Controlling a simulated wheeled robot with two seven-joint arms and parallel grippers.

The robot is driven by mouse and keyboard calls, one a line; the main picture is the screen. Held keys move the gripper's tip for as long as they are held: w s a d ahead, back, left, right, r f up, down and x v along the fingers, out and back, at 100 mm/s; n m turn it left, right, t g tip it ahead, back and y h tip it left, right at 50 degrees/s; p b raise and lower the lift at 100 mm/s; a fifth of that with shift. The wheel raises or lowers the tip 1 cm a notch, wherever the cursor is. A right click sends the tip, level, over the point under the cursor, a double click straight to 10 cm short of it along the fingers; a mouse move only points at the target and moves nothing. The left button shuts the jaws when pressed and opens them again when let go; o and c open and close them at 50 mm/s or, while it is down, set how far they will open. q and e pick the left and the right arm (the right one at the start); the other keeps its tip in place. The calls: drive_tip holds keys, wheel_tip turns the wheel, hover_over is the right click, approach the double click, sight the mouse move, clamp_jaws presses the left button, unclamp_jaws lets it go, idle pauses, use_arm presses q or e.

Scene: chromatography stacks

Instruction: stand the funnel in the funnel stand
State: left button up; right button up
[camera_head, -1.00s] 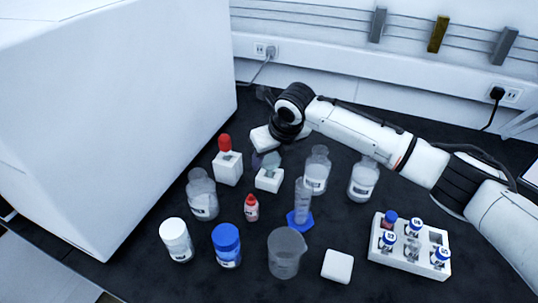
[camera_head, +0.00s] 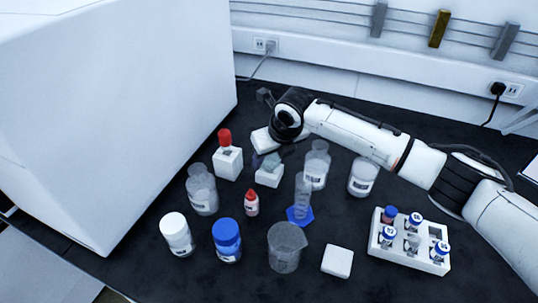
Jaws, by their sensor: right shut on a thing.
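The funnel (camera_head: 271,161) is a small, translucent grey-green piece, partly hidden by my right gripper. My right gripper (camera_head: 259,160) reaches down from the back with its white body tilted, and it is shut on the funnel. The funnel stand (camera_head: 268,177) looks to be the small white block right under the funnel. The funnel overlaps the top of this block in the picture; I cannot tell whether its stem is inside or it only hovers there. My left gripper is not in view.
Clear bottles (camera_head: 315,168) (camera_head: 202,192), a graduated cylinder (camera_head: 301,195) and a small red-capped bottle (camera_head: 251,204) stand close by. A beaker (camera_head: 285,248) and a vial rack (camera_head: 408,256) are nearer the front.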

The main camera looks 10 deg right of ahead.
drive_tip(key=o, duration=1.5)
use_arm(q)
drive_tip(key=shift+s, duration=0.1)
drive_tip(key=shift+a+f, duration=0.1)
use_arm(e)
drive_tip(key=shift+r+p, duration=0.75)
drive_tip(key=shift+p, duration=0.05)
wheel_tip(320, 180, up, 3)
drive_tip(key=p, duration=0.3)
drive_tip(key=shift+r+p, duration=0.15)
drive_tip(key=shift+p, duration=0.15)
drive_tip(key=shift+r+p, duration=0.85)
drive_tip(key=shift+r, duration=0.3)
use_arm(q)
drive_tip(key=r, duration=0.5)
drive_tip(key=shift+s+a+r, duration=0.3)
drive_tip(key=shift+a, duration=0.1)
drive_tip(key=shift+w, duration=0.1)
